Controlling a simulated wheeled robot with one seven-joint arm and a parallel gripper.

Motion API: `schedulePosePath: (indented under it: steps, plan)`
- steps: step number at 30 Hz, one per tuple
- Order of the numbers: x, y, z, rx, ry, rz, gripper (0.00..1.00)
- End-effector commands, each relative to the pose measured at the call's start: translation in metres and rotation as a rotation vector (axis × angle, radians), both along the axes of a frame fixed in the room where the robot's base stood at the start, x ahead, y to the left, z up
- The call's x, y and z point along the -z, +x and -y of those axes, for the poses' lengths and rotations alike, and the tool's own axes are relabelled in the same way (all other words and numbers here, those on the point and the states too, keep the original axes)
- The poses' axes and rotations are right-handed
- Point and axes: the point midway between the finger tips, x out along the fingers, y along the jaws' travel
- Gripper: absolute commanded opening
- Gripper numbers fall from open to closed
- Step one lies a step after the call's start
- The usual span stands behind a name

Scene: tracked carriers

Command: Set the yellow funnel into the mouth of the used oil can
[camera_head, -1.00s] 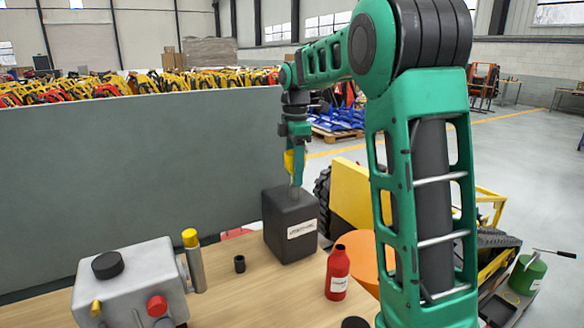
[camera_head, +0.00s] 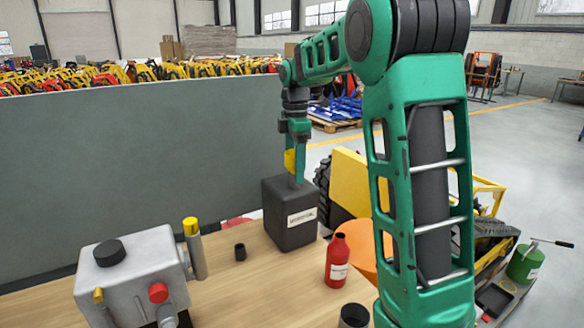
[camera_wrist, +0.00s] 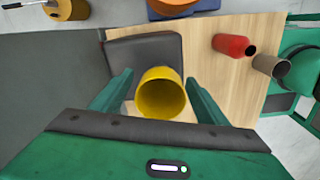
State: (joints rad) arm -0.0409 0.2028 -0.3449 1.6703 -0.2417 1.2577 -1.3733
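The dark used oil can (camera_head: 288,232), with a white label, stands upright on the bench directly below. Its top (camera_wrist: 125,50) shows partly in the wrist view. The can's mouth and the funnel's lower end are hidden, so I cannot tell whether the spout is inside.
A grey metal housing (camera_head: 130,275) is at left. An orange object (camera_head: 360,245) is behind the bottle. A grey panel (camera_head: 130,165) rises behind.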

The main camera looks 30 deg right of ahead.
Motion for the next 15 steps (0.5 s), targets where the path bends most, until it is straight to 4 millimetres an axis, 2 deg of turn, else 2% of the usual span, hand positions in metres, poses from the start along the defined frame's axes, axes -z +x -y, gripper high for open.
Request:
schedulePosePath:
  steps: [10,15]
  plan:
    - [-0.003,0.000,0.000,0.000,0.000,0.000,0.67]
    - [-0.024,0.001,0.001,0.002,0.000,0.002,0.67]
